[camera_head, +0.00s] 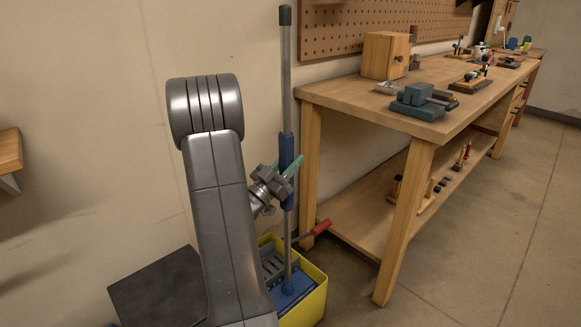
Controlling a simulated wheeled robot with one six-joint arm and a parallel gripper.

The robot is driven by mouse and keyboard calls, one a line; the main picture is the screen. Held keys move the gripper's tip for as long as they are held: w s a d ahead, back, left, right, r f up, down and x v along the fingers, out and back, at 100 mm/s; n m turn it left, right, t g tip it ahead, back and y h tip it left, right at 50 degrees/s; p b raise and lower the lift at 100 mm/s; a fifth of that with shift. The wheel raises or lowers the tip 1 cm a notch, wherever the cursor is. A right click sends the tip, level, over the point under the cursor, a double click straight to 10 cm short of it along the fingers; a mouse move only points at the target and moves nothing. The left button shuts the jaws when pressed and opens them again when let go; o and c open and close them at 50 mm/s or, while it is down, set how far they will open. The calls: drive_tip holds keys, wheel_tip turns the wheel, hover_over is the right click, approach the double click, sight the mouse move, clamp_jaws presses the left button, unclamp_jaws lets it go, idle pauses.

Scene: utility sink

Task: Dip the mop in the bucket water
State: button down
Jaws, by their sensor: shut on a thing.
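The mop (286,80) stands upright, with a grey pole, a dark top cap and a blue grip sleeve. Its lower end goes down into the yellow bucket (314,302), where a blue part shows around the pole's foot. The mop head itself and the water cannot be made out clearly. My gripper (286,180) is shut on the mop's pole at the blue sleeve, above the bucket. My arm hides the left part of the bucket.
A wooden workbench (345,95) with a blue-grey vise (418,104) and a wooden box (385,55) stands close to the bucket's right. A red-handled thing (316,229) lies by the bucket's far rim. A dark flat panel (160,289) is at the left. Open floor (480,240) lies right.

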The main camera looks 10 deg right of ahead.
sight(283, 145)
wheel_tip(283, 145, up, 7)
drive_tip(key=p, duration=0.3)
drive_tip(key=shift+r, duration=0.15)
idle(1.0)
